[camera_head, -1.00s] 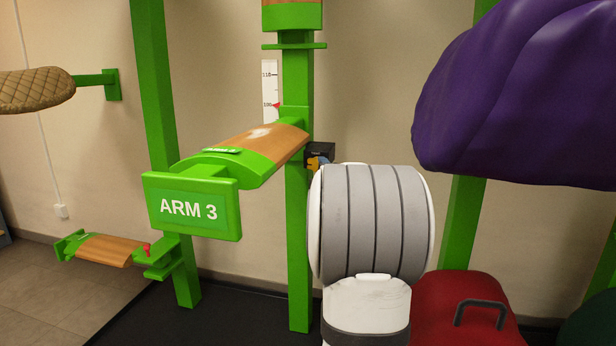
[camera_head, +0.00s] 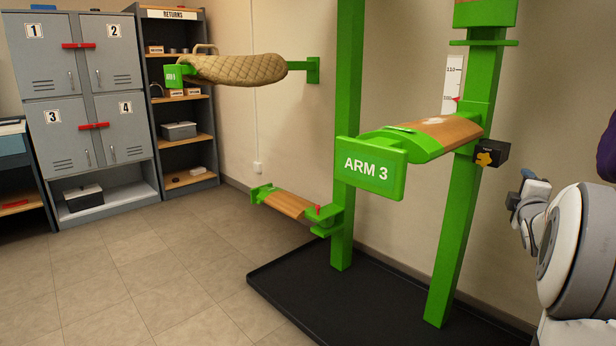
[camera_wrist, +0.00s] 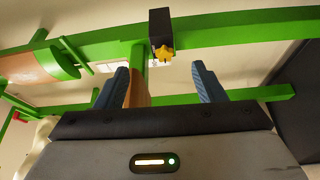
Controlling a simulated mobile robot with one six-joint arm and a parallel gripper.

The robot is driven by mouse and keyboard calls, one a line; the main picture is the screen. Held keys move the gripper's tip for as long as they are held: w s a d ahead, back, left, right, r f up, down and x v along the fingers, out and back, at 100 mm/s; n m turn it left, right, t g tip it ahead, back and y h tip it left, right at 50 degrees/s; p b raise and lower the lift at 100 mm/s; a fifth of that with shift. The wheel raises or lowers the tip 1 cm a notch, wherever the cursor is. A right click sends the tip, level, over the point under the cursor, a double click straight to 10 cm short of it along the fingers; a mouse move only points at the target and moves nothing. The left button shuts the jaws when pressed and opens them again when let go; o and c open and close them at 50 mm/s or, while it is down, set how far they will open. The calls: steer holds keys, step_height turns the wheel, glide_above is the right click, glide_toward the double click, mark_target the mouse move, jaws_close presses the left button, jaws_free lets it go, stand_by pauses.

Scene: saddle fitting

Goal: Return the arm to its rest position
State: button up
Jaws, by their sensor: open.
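My arm shows at the right edge of the head view as white and grey links. A small part of my gripper (camera_head: 527,190), with a blue fingertip, shows just left of them, to the right of the green post. In the wrist view my gripper (camera_wrist: 168,85) has its two blue fingers wide apart with nothing held between them. Beyond the fingers are a green post (camera_wrist: 225,28) and a black box with a yellow knob (camera_wrist: 160,30). The same black box (camera_head: 491,153) is on the post in the head view, left of my gripper and apart from it.
A green rack arm with a wooden top and the sign ARM 3 (camera_head: 370,168) juts out near the posts. A lower arm (camera_head: 285,203) and a black floor tray (camera_head: 380,300) are below. Grey lockers (camera_head: 85,110) and a returns shelf (camera_head: 180,95) stand left. Tiled floor is clear.

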steer(key=s+a+r+m+g+y+p, duration=0.25)
steer(key=s+a+r+m+p, duration=0.2)
steer(key=a+p, duration=0.6)
steer(key=s+a+r+m+g+y+p, duration=0.25)
steer(key=s+a+r+g+p, duration=0.2)
steer(key=a+p, duration=0.6)
steer(key=s+a+r+m+g+y+p, duration=0.1)
steer(key=s+a+r+m+g+p, duration=0.1)
steer(key=s+a+p, duration=0.4)
steer(key=s+a+r+m+g+y+p, duration=0.2)
steer(key=s+a+p, duration=0.5)
steer(key=s+a, duration=0.4)
steer(key=s+r+m+g, duration=0.1)
steer(key=s+r+g, duration=0.1)
steer(key=s, duration=0.3)
steer(key=shift+s+a+r+g, duration=0.15)
steer(key=shift+g, duration=0.15)
